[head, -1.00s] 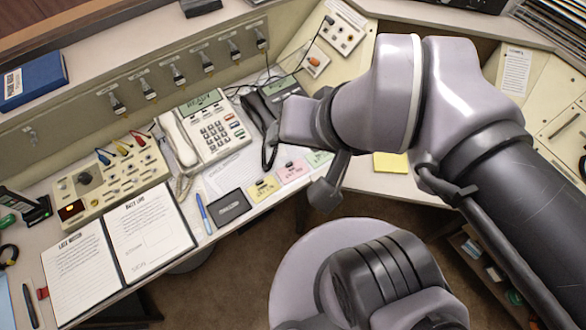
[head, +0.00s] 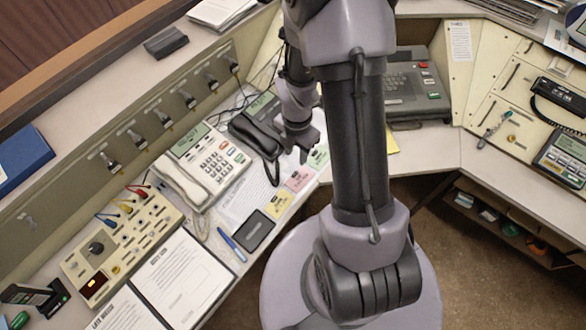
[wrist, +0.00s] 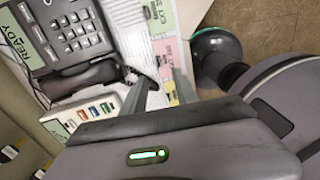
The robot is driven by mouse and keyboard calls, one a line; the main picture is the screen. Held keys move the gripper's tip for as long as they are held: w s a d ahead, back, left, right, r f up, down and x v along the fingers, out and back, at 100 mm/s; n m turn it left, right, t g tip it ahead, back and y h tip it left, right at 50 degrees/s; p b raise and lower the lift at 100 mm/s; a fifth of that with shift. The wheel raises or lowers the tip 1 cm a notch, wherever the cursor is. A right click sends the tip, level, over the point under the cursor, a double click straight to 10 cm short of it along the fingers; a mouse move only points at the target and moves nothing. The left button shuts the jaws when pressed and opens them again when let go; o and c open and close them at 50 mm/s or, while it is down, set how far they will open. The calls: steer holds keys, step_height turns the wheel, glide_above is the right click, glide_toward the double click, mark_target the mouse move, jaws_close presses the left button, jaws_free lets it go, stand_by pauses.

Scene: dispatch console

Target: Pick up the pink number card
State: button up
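The pink number card (head: 298,181) lies near the front edge of the desk, between a yellow card (head: 279,205) and a green card (head: 319,156). In the wrist view the pink card (wrist: 168,52) shows just beyond my fingertips, with the green card (wrist: 161,18) farther off and the yellow card partly hidden by a finger. My gripper (head: 295,152) hangs over the desk by the black handset, close above and behind the cards. Its two fingers (wrist: 160,82) are apart with nothing held between them. I cannot tell the exact height above the card.
A white phone (head: 205,165) and a black phone (head: 262,125) stand behind the cards. A dark pad (head: 254,230) and a blue pen (head: 232,247) lie to the left. A control panel (head: 120,245) and open logbook (head: 180,280) are farther left. The desk edge is close to the cards.

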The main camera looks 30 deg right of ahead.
mark_target(294, 173)
steer(key=f+b, duration=0.1)
steer(key=f, duration=0.2)
steer(key=f+b, duration=0.2)
steer(key=f, duration=0.2)
steer(key=f+b, duration=0.1)
steer(key=f, duration=0.3)
steer(key=shift+w+a, duration=0.15)
steer(key=shift+a, duration=0.1)
steer(key=shift+r, duration=0.1)
jaws_close()
